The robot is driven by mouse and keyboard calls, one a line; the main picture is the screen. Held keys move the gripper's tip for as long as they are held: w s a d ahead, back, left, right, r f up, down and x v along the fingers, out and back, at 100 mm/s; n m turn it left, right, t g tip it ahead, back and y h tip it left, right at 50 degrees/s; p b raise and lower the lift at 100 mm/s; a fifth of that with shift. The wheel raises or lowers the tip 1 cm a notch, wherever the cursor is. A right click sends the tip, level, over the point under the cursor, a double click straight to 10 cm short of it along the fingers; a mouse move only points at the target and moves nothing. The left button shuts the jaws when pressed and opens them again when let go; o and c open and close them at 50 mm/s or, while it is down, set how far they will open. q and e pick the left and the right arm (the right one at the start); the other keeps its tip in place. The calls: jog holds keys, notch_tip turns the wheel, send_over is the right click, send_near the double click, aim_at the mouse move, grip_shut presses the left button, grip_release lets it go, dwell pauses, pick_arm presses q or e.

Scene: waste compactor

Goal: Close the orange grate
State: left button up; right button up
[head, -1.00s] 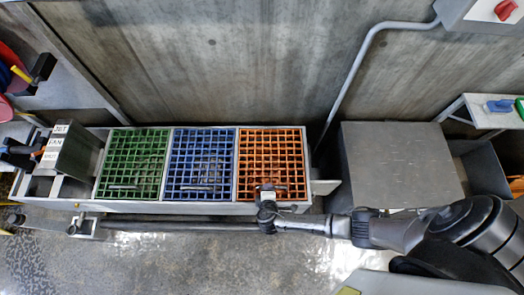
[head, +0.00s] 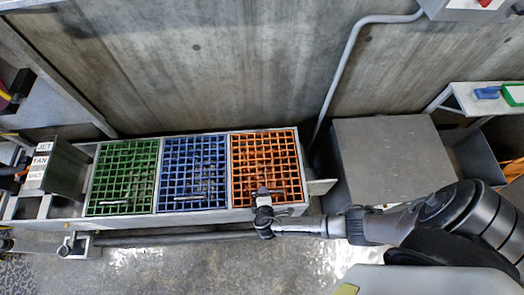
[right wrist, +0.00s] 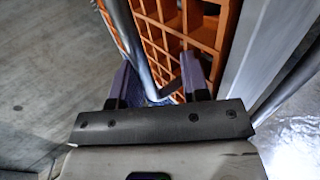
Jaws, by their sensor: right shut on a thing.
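The orange grate (head: 266,155) is the rightmost of three coloured grates in the long metal trough. In the head view it lies about level with the others; I cannot tell whether its front edge is fully down. Its metal bar handle (head: 286,195) runs along the front edge. My right gripper (head: 264,196) is at this handle, reaching in from the right. In the right wrist view the gripper (right wrist: 160,80) is shut on the metal handle (right wrist: 143,50), with the orange bars (right wrist: 185,28) just beyond. My left gripper is not in view.
The blue grate (head: 192,170) and green grate (head: 122,175) lie left of the orange one. A grey metal box (head: 385,160) stands to the right, and a concrete wall (head: 220,65) rises behind. A dark rail (head: 170,239) runs along the trough's front.

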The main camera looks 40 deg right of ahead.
jog(key=shift+o, duration=0.4)
jog(key=shift+s+a+f, duration=0.1)
jog(key=shift+s+f, duration=0.05)
jog(key=shift+s, duration=0.15)
jog(key=shift+s+a+r+p, duration=0.25)
jog(key=shift+s+r+p, duration=0.1)
jog(key=shift+r, duration=0.15)
jog(key=p+v, duration=0.3)
jog(key=v, duration=0.9)
jog(key=shift+a+r, duration=0.2)
